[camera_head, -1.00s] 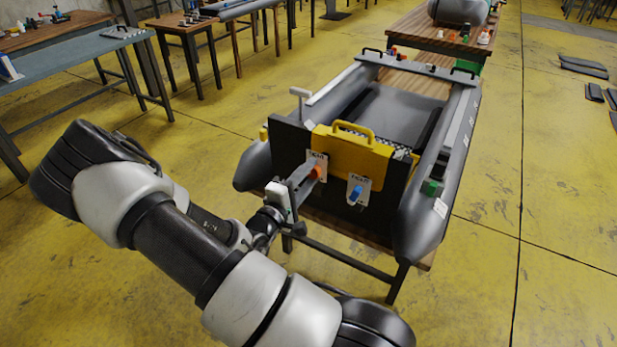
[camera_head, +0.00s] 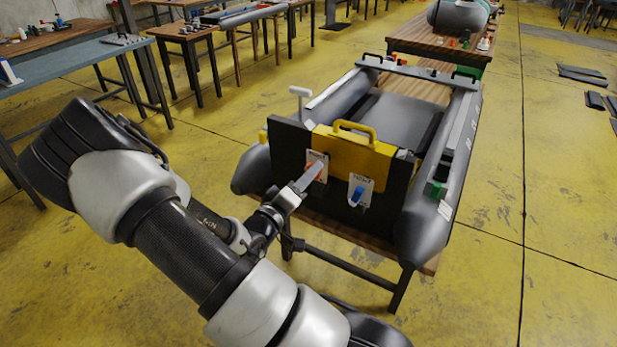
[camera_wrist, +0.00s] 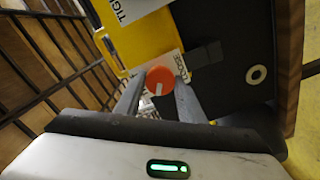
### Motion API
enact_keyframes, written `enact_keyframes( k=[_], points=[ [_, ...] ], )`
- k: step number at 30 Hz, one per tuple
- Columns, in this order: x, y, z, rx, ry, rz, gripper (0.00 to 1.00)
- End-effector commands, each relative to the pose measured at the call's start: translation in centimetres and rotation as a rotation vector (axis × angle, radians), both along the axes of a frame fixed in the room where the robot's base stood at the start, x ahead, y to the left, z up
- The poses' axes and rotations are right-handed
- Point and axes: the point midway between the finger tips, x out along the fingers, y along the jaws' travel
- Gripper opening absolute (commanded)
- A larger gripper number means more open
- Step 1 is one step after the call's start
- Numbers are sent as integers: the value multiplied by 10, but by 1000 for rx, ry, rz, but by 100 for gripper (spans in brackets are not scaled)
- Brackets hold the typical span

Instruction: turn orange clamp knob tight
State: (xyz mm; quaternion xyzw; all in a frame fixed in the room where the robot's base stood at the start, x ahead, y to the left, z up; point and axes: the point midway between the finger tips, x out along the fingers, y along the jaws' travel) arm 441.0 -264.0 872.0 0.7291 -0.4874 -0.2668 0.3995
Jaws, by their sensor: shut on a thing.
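The orange clamp knob (camera_wrist: 160,80) is a round disc with a white mark on its face. It sits on a white plate on the dark transom (camera_head: 291,143) of the grey inflatable boat. In the head view the orange knob (camera_head: 312,171) is partly covered by my fingers. My gripper (camera_wrist: 159,88) is shut on the knob, with one finger on each side of it. In the head view my gripper (camera_head: 309,178) reaches the transom from the lower left. A label with partly readable lettering lies beside the knob in the wrist view.
A blue knob (camera_head: 357,195) on its own white plate is to the right of the orange one. A yellow handled piece (camera_head: 353,154) sits over the transom top. Grey tubes (camera_head: 427,225) flank the transom.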

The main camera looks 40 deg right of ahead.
Motion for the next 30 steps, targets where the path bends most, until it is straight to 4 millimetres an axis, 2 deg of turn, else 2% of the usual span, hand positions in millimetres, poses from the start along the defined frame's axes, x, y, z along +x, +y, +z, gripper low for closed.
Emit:
enact_keyframes(
  k=[4, 21, 30],
  points=[
    [-1, -1, -3, 24, -58, -2, 0],
    [0, 0, -3, 242, -584, -1, 0],
    [0, 0, 0, 259, -623, -1, 0]
  ],
)
